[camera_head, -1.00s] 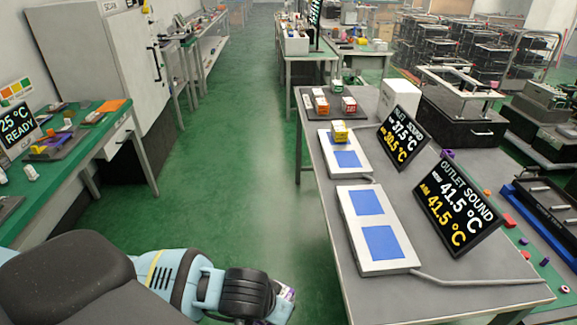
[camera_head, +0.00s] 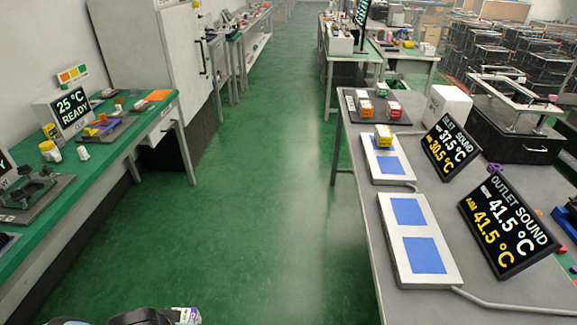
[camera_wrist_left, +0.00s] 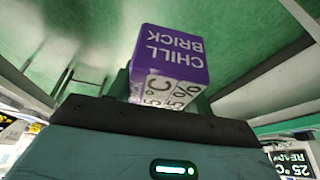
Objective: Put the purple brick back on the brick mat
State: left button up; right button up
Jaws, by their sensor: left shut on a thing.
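A purple and white brick (camera_wrist_left: 172,62) marked CHILL BRICK fills the middle of the left wrist view. My left gripper (camera_wrist_left: 165,92) is shut on it. In the head view the brick (camera_head: 186,315) shows only in part at the bottom edge, beside my dark wrist, over the green floor. A dark mat (camera_head: 380,116) with several labelled bricks, orange, red and green, lies at the far left part of the right-hand table; it looks like the brick mat. My held brick is well apart from it. My right gripper is not in view.
On the right table (camera_head: 355,190), a yellow brick (camera_head: 383,135) stands on the farther white plate (camera_head: 380,175); the nearer plate (camera_head: 398,270) is empty. Two display screens (camera_head: 450,148) stand beside them. A green bench (camera_head: 70,195) runs along the left. The floor between is clear.

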aim_at(374, 105)
jog(key=u, duration=1.2)
jog(key=i, duration=0.4)
jog(key=i+z, duration=0.35)
jog(key=i, duration=0.15)
jog(key=i+j+z, duration=0.1)
jog(key=i+z, duration=0.25)
jog(key=i, duration=0.15)
jog(key=i+z, duration=0.3)
jog(key=i, duration=0.25)
jog(key=i+z, duration=0.3)
jog(key=i, duration=0.25)
jog(key=i+j, duration=0.1)
jog(key=i, duration=3.4)
jog(key=i+l+z, duration=0.1)
jog(key=i+z, duration=0.2)
jog(key=i, duration=0.25)
jog(key=i+z, duration=0.25)
jog(key=i, duration=0.3)
